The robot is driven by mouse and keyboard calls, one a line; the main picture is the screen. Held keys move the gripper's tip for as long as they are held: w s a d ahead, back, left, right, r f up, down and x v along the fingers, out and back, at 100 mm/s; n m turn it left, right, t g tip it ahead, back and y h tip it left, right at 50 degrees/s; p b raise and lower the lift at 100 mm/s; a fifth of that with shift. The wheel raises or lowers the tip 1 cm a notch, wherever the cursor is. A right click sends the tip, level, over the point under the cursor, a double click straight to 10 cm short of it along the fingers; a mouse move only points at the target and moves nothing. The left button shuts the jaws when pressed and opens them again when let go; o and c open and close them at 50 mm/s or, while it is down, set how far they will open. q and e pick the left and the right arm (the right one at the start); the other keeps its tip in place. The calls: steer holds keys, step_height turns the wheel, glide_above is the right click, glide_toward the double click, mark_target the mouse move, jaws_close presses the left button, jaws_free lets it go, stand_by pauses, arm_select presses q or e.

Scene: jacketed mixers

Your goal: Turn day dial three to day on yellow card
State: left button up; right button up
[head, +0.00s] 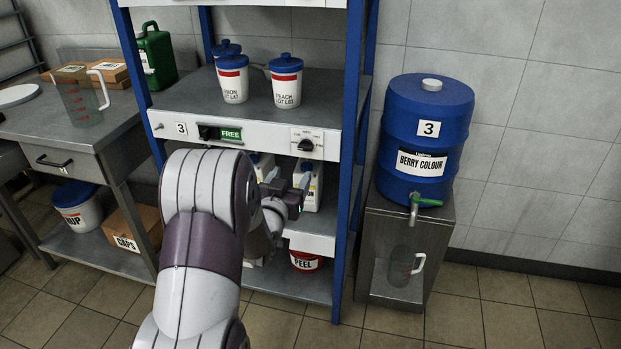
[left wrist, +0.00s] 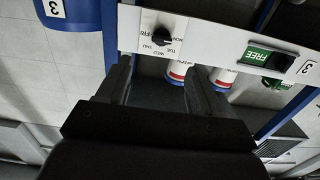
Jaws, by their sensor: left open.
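The day dial (head: 306,145) is a black knob on a white plate, on the front rail of the blue shelf unit marked 3. It also shows in the left wrist view (left wrist: 162,38), ringed by day letters; which day its pointer marks is too small to tell. My left gripper (head: 287,183) is open and empty, just below and in front of the dial. In the left wrist view its two fingers (left wrist: 160,78) point toward the rail, apart from the knob. No yellow card shows in these views. My right gripper is out of view.
A green FREE slider (head: 229,134) sits left of the dial on the same rail. White tubs (head: 285,88) stand on the shelf above. A blue barrel (head: 426,140) stands at the right, and a steel bench (head: 130,105) at the left.

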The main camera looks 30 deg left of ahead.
mark_target(304, 148)
arm_select(q)
steer(key=x, duration=1.2)
steer(key=shift+w+a+r+b, duration=0.1)
steer(key=shift+w+r+b, duration=0.1)
steer(key=shift+r+b, duration=0.1)
steer(key=c, duration=1.1)
